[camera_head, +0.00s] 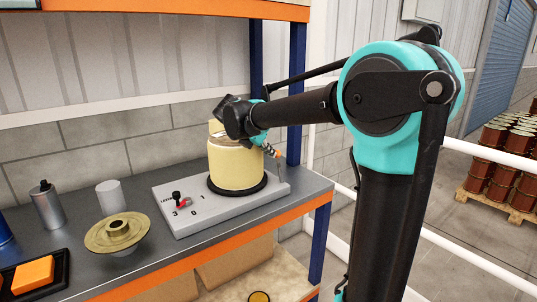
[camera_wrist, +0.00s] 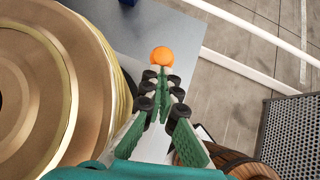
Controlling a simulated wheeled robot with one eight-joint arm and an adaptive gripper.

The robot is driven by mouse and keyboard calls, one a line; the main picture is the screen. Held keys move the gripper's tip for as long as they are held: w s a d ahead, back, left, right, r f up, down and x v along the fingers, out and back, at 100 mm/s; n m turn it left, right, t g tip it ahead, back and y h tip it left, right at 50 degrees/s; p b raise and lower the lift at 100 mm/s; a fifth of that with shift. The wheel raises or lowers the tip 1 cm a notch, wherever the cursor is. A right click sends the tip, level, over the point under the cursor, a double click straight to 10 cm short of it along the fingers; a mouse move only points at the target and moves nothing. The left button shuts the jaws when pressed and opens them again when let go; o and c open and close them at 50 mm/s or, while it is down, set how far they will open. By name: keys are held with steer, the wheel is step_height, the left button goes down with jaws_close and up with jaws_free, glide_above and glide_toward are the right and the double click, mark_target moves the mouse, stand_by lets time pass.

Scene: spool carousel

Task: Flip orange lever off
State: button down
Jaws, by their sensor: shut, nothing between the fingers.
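In the wrist view the orange knob (camera_wrist: 162,56) sits just beyond the fingertips. My gripper (camera_head: 272,151) is shut and empty, right of the spool and close to the knob. In the wrist view my gripper (camera_wrist: 161,72) points at the knob, and its fingertips overlap the knob's lower edge. I cannot tell whether they touch. The lever's stem is hidden in the wrist view.
A red selector with a black knob (camera_head: 176,194) is on the plate's front left. A flanged tan part (camera_head: 119,234), a white cylinder (camera_head: 110,197), a grey bottle (camera_head: 47,206) and an orange block (camera_head: 33,273) stand left. A blue shelf post (camera_head: 296,90) rises behind the gripper.

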steer(key=shift+d, duration=0.15)
steer(key=w+d+g+y, duration=0.3)
steer(key=w+d+y, duration=0.1)
steer(key=d, duration=0.4)
steer(key=shift+w+r+y, duration=0.4)
steer(key=shift+w, duration=0.2)
steer(key=shift+d, duration=0.15)
steer(key=s+a+v, duration=0.1)
steer(key=v, duration=1.2)
steer(key=shift+a+f, duration=0.15)
